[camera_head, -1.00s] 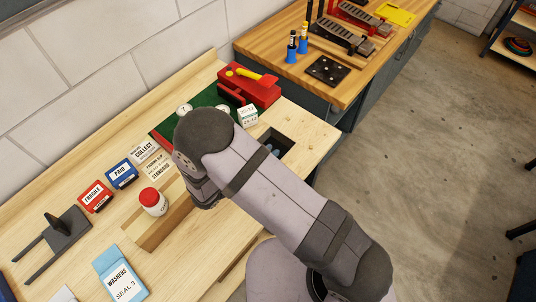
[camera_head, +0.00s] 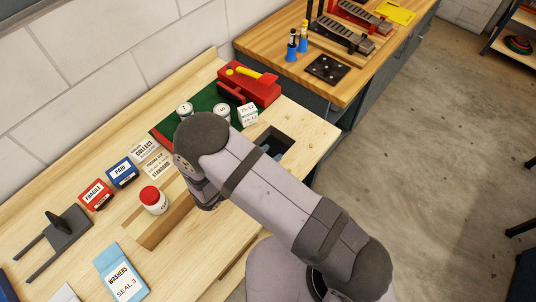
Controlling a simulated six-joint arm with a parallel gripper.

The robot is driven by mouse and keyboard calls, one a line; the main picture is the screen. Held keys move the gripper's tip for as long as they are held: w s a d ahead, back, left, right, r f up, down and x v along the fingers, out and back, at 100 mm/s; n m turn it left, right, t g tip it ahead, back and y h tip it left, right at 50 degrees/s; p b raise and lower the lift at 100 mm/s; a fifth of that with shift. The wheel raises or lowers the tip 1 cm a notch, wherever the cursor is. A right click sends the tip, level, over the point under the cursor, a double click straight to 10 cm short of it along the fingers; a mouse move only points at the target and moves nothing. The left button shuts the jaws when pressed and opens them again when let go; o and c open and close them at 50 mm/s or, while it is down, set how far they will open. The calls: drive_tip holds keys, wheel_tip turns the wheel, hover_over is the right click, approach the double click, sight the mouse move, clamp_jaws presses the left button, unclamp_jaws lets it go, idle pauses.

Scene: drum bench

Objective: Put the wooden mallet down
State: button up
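I cannot make out a wooden mallet in the camera_head view. My arm reaches from the lower right to the middle of the bench, and its grey elbow end covers the area behind it. My gripper is hidden behind my arm, so I see neither its fingers nor anything in it. A wooden block (camera_head: 160,231) lies on the bench left of my arm, with a white, red-capped jar (camera_head: 153,200) at it.
A green mat (camera_head: 207,98) with white round pieces and a red box with a yellow top piece (camera_head: 262,88) are at the back. Red (camera_head: 96,194) and blue (camera_head: 122,173) labelled boxes, a dark forked stand (camera_head: 55,242) and a blue washers packet (camera_head: 120,275) stand left. A square opening (camera_head: 275,143) is right.

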drive_tip(key=shift+r, duration=0.1)
drive_tip(key=b+v, duration=0.5)
drive_tip(key=v, duration=0.7)
drive_tip(key=s+d+r+m+g+y, duration=0.1)
drive_tip(key=s+d+m+g+y, duration=0.3)
drive_tip(key=d+m, duration=0.5)
drive_tip(key=s+d+r+m+g+y, duration=0.2)
drive_tip(key=s+d+m+g+y, duration=0.3)
drive_tip(key=m, duration=1.3)
drive_tip(key=d, duration=0.4)
drive_tip(key=shift+y, duration=0.3)
